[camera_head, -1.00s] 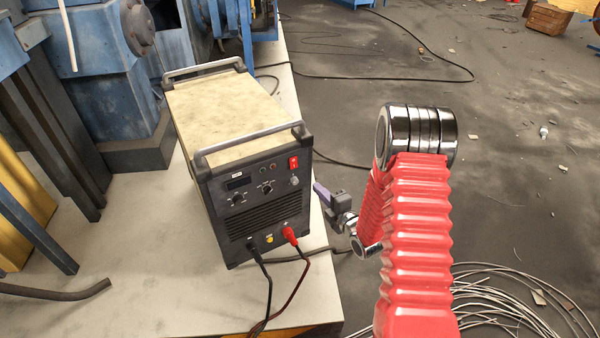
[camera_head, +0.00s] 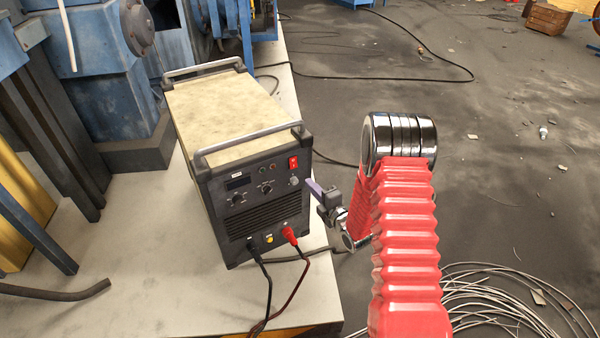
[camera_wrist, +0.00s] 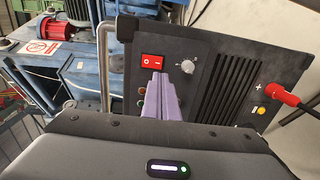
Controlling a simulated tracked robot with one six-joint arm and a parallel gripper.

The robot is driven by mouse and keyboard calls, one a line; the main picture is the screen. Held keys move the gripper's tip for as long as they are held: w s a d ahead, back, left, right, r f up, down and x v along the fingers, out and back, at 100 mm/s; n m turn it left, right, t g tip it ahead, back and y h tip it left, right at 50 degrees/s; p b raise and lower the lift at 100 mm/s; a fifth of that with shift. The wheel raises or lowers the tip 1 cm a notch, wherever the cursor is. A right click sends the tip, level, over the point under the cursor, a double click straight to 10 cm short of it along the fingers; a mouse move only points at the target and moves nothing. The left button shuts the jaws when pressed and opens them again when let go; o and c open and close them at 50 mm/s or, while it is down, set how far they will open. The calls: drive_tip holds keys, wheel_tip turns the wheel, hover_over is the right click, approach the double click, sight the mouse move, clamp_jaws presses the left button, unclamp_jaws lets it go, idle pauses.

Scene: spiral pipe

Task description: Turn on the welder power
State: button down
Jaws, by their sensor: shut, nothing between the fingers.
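The welder (camera_head: 225,105) is a box with a cream top and a black front panel, standing on the pale table. Its red power switch (camera_head: 293,163) is at the panel's upper right. In the wrist view the red switch (camera_wrist: 153,65) shows "O I" marks, with a grey knob (camera_wrist: 188,67) beside it. My gripper (camera_head: 310,185) has purple fingers, is shut and empty, and points at the panel just right of and below the switch. In the wrist view the fingertips (camera_wrist: 158,78) overlap the switch's lower edge; I cannot tell whether they touch it.
A black cable and a red cable (camera_head: 290,235) plug into the lower panel and hang in front. Handles (camera_head: 250,136) cross the welder's top. Blue machinery (camera_head: 110,95) stands at the left.

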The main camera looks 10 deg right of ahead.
sight(295, 167)
drive_tip(key=x, duration=0.9)
drive_tip(key=shift+w, duration=0.2)
drive_tip(key=shift+a, duration=0.1)
drive_tip(key=shift+a+f, duration=0.1)
drive_tip(key=shift+a, duration=0.1)
drive_tip(key=shift+d, duration=0.25)
drive_tip(key=shift+s+d, duration=0.15)
drive_tip(key=shift+s, duration=0.2)
drive_tip(key=s+d+f, duration=0.1)
drive_tip(key=s+d, duration=0.3)
drive_tip(key=s, duration=0.8)
drive_tip(key=shift+s+f, duration=0.2)
drive_tip(key=shift+f, duration=0.15)
